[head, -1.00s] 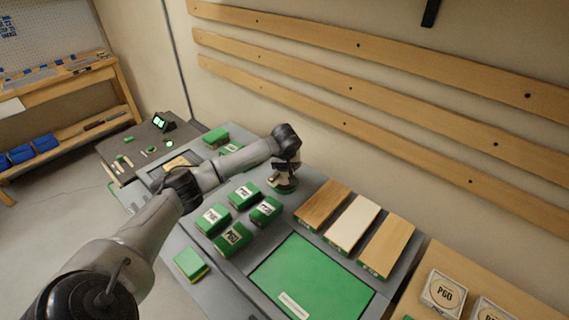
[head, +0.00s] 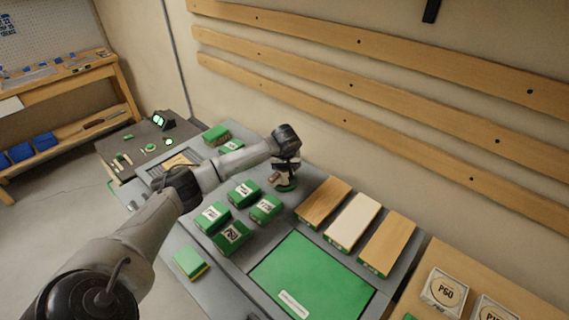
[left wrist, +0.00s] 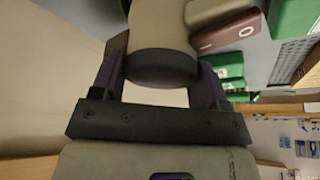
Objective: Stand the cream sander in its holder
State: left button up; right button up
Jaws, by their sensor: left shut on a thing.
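My left gripper (head: 285,172) is above the back of the grey bench, beyond the labelled green blocks. In the left wrist view its two fingers (left wrist: 163,75) are shut on a cream cylindrical body with a dark end cap, which I take to be the cream sander (left wrist: 160,30). In the head view the gripper and arm hide most of the sander. A round green part (head: 285,187) shows just below the gripper; I cannot tell whether it belongs to the sander or to a holder. My right gripper is not in view.
Several labelled green blocks (head: 234,236) stand in front of the gripper. Three boards (head: 352,221) lie to its right, by a green mat (head: 312,275). A green and yellow block (head: 189,262) is near the front. A cream and brown item (left wrist: 226,32) shows beside the sander.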

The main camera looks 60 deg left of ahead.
pick_arm(q)
jog(key=shift+f, duration=0.25)
jog(key=o, duration=0.9)
jog(key=shift+w, duration=0.1)
jog(key=shift+o, duration=0.8)
jog(key=shift+f, duration=0.1)
jog(key=p+v, duration=0.1)
jog(key=v, duration=1.3)
